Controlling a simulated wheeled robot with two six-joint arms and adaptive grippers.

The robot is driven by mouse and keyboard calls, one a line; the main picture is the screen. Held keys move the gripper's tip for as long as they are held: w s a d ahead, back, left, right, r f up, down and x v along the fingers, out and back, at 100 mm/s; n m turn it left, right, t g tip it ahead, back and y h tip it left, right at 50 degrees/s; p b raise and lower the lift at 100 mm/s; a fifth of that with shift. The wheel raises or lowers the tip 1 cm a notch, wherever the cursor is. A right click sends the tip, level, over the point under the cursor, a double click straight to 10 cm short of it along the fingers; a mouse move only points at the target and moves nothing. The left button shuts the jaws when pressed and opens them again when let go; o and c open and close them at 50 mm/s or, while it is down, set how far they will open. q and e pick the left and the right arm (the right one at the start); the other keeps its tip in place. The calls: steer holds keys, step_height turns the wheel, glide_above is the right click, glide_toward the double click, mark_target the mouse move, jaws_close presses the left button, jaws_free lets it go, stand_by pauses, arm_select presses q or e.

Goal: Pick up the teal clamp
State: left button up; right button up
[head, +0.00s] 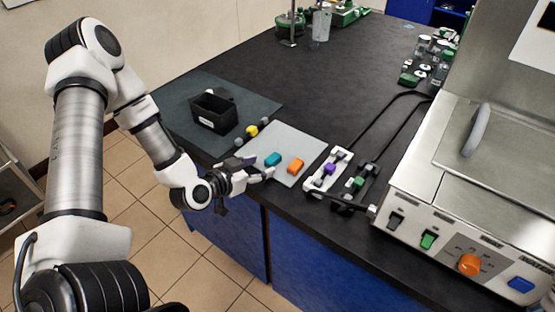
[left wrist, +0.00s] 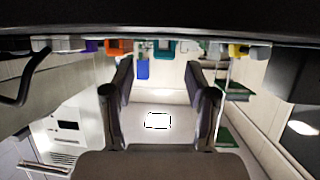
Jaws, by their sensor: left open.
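The teal clamp (head: 273,159) lies on a pale grey mat (head: 262,138) near the table's front edge, left of an orange clamp (head: 295,166). My left gripper (head: 252,184) is at the front table edge, just short of the teal clamp and apart from it. In the left wrist view my left gripper (left wrist: 157,80) has its two fingers spread with nothing between them. The teal clamp (left wrist: 163,48) shows there near the top, beyond the fingertips, with the orange clamp (left wrist: 118,47) to its left. My right gripper is not in view.
A purple clamp (head: 330,169) and a green clamp (head: 358,182) sit on holders at right. A steel apparatus (head: 460,200) stands further right. The table's middle is clear.

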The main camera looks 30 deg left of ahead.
mark_target(269, 160)
arm_select(q)
steer(key=x, duration=0.4)
steer(key=shift+w+a, duration=0.1)
steer(key=shift+a, duration=0.15)
steer(key=shift+w+d+f, duration=0.1)
steer(key=shift+w+d, duration=0.05)
steer(key=shift+w, duration=0.25)
steer(key=shift+s, duration=0.1)
steer(key=shift+s, duration=0.1)
steer(key=c, duration=0.9)
